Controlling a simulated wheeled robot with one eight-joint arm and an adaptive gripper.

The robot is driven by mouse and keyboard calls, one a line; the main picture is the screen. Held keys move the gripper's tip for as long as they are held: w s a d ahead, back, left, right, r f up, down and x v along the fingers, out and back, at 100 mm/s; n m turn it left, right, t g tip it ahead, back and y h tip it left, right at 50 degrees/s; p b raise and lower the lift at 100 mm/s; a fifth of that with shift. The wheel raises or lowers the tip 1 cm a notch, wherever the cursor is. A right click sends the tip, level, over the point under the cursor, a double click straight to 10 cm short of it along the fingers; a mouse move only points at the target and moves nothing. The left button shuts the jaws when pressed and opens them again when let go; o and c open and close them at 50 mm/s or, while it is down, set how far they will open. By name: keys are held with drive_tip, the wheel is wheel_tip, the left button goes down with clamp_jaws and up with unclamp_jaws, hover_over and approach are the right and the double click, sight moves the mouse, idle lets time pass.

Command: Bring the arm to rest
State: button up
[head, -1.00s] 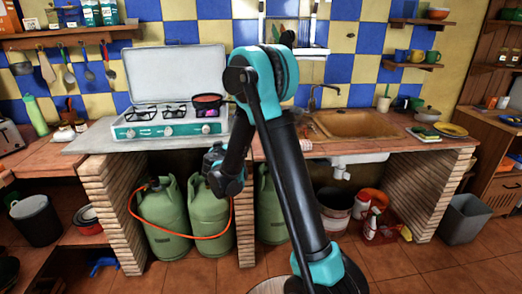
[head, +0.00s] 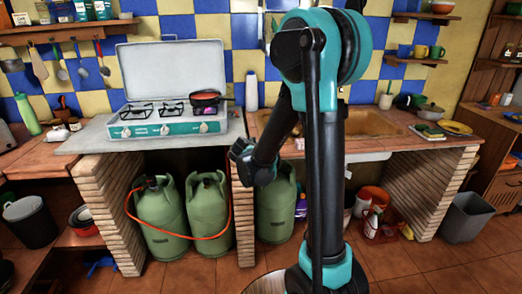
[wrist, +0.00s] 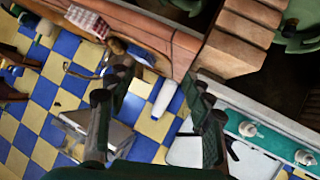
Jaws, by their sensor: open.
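My gripper (head: 240,150) hangs at the end of my bent arm, in front of the counter edge, right of the stove. In the wrist view its two fingers (wrist: 156,80) stand wide apart with nothing between them. In the head view the fingers are small and dark, and my upper arm covers part of the sink area behind it.
A teal and white stove (head: 168,124) with a dark pan (head: 207,98) stands on the left counter. Green gas cylinders (head: 164,215) stand below. The sink (head: 375,123) is partly behind my arm. A grey bin (head: 466,218) stands at right. The tiled floor in front is clear.

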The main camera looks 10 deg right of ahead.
drive_tip(key=shift+s+d, duration=0.15)
drive_tip(key=s+d+f+g+y, duration=0.1)
drive_tip(key=s+f+g, duration=0.1)
drive_tip(key=s, duration=0.8)
drive_tip(key=s+d+f+g+y, duration=0.1)
drive_tip(key=s+f, duration=0.3)
drive_tip(key=s, duration=0.6)
drive_tip(key=s+d+f+n+g+y, duration=0.1)
drive_tip(key=s+f+g+y, duration=0.2)
drive_tip(key=s, duration=0.7)
drive_tip(key=shift+s+f+g, duration=0.3)
drive_tip(key=shift+s+g, duration=0.1)
drive_tip(key=shift+g, duration=0.2)
